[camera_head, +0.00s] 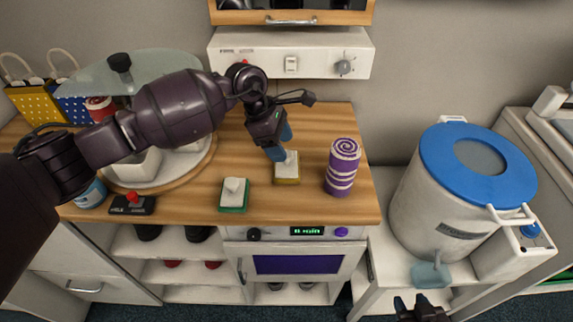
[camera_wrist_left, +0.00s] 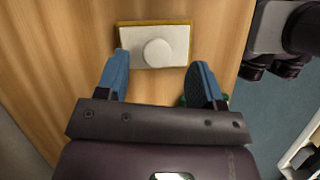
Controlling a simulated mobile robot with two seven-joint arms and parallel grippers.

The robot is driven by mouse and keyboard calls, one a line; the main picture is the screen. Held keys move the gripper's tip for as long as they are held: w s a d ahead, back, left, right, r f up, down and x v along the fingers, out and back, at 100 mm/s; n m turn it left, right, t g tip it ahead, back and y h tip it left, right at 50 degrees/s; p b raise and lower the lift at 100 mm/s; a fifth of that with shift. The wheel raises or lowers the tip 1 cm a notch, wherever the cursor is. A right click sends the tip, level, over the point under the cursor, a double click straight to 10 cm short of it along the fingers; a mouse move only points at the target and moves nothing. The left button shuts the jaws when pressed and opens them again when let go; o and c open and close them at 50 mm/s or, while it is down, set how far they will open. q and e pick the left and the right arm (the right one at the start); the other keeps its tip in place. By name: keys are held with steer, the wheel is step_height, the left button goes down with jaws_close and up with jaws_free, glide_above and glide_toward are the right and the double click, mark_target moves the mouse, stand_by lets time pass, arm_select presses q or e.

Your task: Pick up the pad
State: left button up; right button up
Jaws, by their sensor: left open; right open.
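A pad with a white top, a round white knob and a yellow base (camera_head: 287,170) lies on the wooden counter. A second white pad on a green base (camera_head: 234,196) lies to its left and nearer. My left gripper (camera_head: 280,144) is open and empty, with its blue fingers just above and beside the yellow-based pad. In the left wrist view, this pad (camera_wrist_left: 178,41) is just ahead of the parted fingertips (camera_wrist_left: 161,63), its knob between their lines. Bits of green show behind the right finger there. My right gripper (camera_head: 422,306) is at the bottom edge, partly cut off.
A purple-and-white striped cylinder (camera_head: 342,168) stands close right of the pad. A wooden board with a white plate and glass lid (camera_head: 150,70) is at left. A small dark box with a red button (camera_head: 132,204) sits front left. A blue-lidded white pot (camera_head: 450,190) stands right.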

arm_select(q)
steer(key=x, duration=0.3)
steer(key=shift+w+d+f, duration=0.1)
steer(key=shift+w+f, duration=0.05)
steer(key=shift+f, duration=0.3)
steer(key=c, duration=1)
step_height(320, 180, up, 20)
steer(key=shift+p, duration=0.35)
steer(key=shift+o, duration=1.3)
steer(key=shift+c, duration=0.8)
